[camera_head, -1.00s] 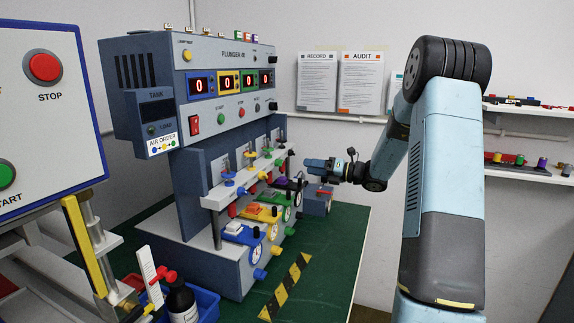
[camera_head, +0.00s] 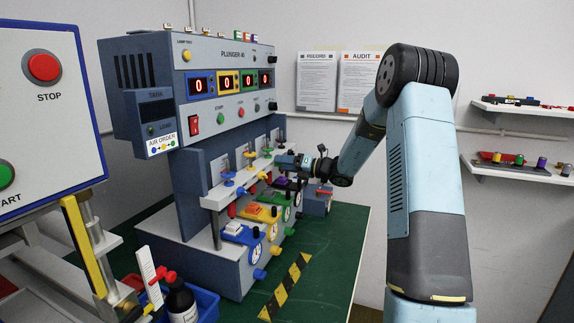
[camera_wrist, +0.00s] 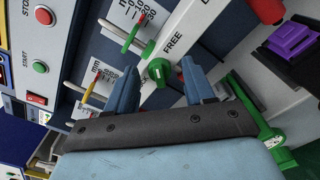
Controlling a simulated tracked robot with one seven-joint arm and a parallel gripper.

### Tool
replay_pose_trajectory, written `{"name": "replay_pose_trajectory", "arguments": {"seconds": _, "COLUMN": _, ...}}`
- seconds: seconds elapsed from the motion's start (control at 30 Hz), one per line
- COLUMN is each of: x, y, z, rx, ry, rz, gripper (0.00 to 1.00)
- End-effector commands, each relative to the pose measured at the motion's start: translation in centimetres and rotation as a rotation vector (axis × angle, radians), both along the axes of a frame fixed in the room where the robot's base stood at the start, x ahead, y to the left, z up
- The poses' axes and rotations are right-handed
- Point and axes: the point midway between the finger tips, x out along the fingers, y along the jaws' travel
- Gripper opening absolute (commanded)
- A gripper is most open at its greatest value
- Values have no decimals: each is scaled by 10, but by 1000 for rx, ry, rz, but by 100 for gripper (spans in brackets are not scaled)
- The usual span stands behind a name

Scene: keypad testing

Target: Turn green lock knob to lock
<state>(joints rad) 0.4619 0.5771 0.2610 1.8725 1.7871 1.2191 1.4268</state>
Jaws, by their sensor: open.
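The green lock knob (camera_wrist: 158,71) sits on the white rail (camera_wrist: 192,28) in the wrist view, beside the word FREE. My gripper (camera_wrist: 159,66) is open, with one blue finger on each side of the knob. I cannot tell whether the fingers touch it. In the head view my gripper (camera_head: 279,161) is close to the front of the machine's white rail, towards its far end. The green lock knob is not clear there, near or behind the gripper.
A green disc on a rod (camera_wrist: 131,39) and a yellow one (camera_wrist: 91,84) stand near the knob in the wrist view. A purple block (camera_wrist: 292,40) and a green lever (camera_wrist: 262,125) lie to the right. Yellow and blue knobs (camera_head: 241,191) line the rail.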

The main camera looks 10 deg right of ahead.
Motion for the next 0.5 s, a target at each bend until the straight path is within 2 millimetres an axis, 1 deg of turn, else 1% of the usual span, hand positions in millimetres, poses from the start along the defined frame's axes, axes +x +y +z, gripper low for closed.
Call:
{"name": "replay_pose_trajectory", "arguments": {"seconds": 0.07, "x": 0, "y": 0, "z": 0, "rx": 0, "ry": 0, "rz": 0, "gripper": 52}}
{"name": "replay_pose_trajectory", "arguments": {"seconds": 0.5, "x": 0, "y": 0, "z": 0, "rx": 0, "ry": 0, "rz": 0, "gripper": 10}}
